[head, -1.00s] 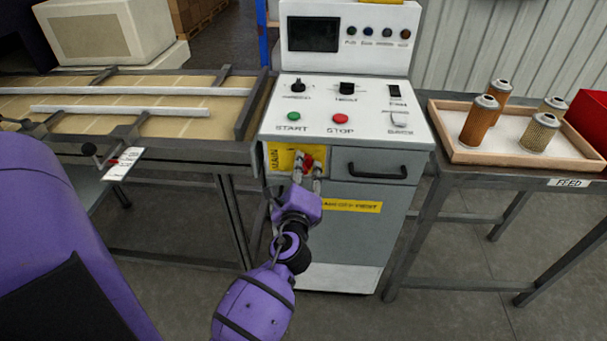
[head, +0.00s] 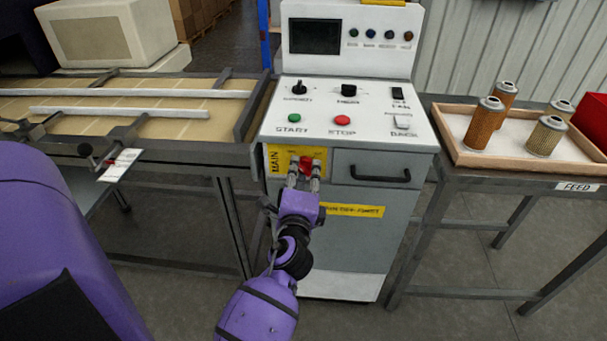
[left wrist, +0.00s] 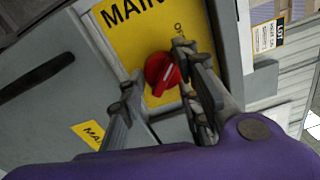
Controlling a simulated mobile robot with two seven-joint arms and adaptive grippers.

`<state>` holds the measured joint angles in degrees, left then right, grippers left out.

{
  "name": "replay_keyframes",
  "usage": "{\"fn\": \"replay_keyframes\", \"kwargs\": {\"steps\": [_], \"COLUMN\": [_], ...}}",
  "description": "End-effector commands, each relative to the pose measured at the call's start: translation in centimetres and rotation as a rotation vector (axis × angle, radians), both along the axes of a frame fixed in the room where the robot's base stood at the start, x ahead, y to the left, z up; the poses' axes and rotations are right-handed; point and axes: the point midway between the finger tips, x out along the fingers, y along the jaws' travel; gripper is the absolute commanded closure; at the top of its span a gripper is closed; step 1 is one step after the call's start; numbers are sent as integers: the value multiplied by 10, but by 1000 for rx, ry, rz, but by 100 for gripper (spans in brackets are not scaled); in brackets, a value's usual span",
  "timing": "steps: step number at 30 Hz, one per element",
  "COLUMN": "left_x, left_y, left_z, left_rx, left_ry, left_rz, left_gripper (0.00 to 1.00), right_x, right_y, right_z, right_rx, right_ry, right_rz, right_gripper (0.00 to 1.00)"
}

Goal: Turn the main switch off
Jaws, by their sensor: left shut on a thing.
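The main switch is a red rotary knob (head: 306,167) on a yellow plate marked MAIN (head: 278,161), on the upper left front of the grey cabinet. My left gripper (head: 304,175) is at the knob, with one finger on each side, shut on it. In the left wrist view the red knob (left wrist: 161,76) sits between the fingertips of the left gripper (left wrist: 153,68), and its handle looks slanted. The plate's marks are partly hidden by a finger. My right gripper is not in view.
A drawer handle (head: 380,175) sticks out right of the switch. Above are a green START button (head: 294,118) and a red STOP button (head: 342,120). A conveyor (head: 120,110) stands left. A wooden tray (head: 558,166) with several filter cartridges stands right.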

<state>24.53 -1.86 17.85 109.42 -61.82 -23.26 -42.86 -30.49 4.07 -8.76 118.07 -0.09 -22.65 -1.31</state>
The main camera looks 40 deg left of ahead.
Motion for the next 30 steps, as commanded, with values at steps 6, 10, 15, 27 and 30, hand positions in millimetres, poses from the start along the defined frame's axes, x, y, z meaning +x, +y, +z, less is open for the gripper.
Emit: {"fn": "replay_keyframes", "kwargs": {"steps": [6, 10, 15, 27, 30], "left_x": [-3, -3, -2, -34, -49], "left_y": [3, 3, 2, -19, -26], "left_z": [-8, -8, -5, -5, -5], "left_rx": [-8, -8, -4, -6, -7], "left_ry": [13, 13, 9, 10, 11], "left_rz": [10, 10, 7, 5, 7], "left_gripper": [95, 55, 54, 54, 54], "right_x": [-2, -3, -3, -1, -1], "right_y": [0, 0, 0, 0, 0], "right_z": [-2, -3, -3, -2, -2], "right_rx": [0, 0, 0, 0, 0], "right_ry": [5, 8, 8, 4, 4], "right_rz": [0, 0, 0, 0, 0], "right_gripper": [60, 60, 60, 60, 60]}}
